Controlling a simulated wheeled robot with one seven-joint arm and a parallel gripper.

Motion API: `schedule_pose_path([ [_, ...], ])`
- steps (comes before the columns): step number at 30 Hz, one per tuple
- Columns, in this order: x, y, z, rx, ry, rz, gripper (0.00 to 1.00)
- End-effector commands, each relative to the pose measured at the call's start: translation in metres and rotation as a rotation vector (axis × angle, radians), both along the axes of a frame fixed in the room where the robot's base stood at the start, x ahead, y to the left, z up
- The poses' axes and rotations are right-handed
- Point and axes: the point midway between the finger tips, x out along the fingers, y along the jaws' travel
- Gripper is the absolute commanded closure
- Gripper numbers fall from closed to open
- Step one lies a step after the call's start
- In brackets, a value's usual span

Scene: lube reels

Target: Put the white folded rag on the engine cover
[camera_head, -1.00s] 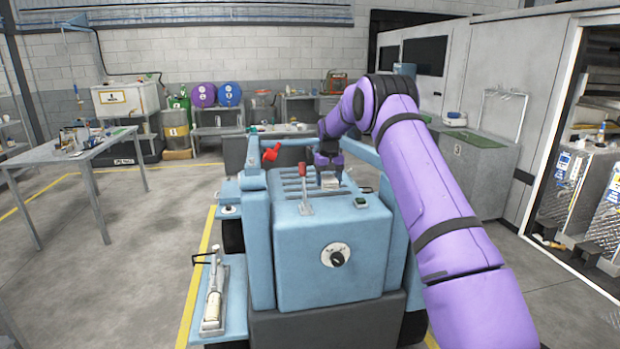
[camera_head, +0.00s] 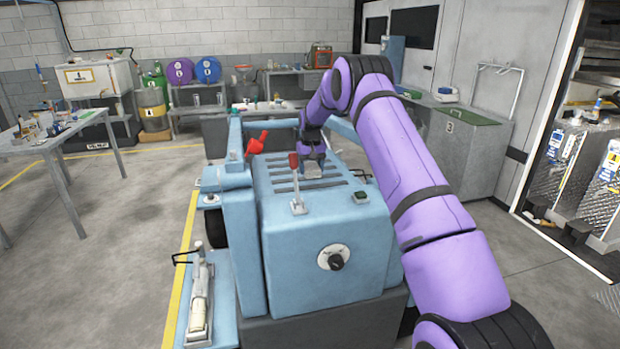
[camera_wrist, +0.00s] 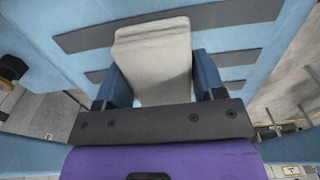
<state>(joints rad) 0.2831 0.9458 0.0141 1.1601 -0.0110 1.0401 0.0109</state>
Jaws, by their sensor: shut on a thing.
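The white folded rag (camera_wrist: 155,62) is held between the two blue fingers of my gripper (camera_head: 313,156). In the head view the rag (camera_head: 311,169) is a small pale grey patch below the fingers. The engine cover (camera_head: 330,215) is the blue, rounded box in the middle, with dark slots across its top. My gripper points down over the slotted top, right of the red-knobbed lever. In the wrist view the rag lies in front of the blue slotted surface. I cannot tell whether the rag touches the cover.
A red-knobbed lever (camera_head: 296,185) stands up from the cover, left of my gripper. A small dark green-topped button box (camera_head: 361,198) is at the right. A red handle (camera_head: 257,145) rises at the back left. Blue rails surround the cover.

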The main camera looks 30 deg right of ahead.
Motion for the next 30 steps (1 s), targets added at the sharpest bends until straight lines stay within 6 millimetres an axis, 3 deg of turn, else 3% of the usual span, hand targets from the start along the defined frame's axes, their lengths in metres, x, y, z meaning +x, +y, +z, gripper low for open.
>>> schedule_pose_path([
  [12, 0.000, 0.000, -0.044, 0.000, -0.001, 0.000, 0.56],
  [25, 0.000, 0.000, -0.050, -0.001, -0.002, 0.000, 0.56],
  [26, 0.000, 0.000, -0.049, -0.001, -0.002, 0.000, 0.32],
  [27, 0.000, 0.000, -0.049, -0.001, -0.002, 0.000, 0.23],
  [29, 0.000, 0.000, -0.049, -0.001, -0.002, 0.000, 0.11],
  [30, 0.000, 0.000, -0.049, -0.001, -0.002, 0.000, 0.11],
])
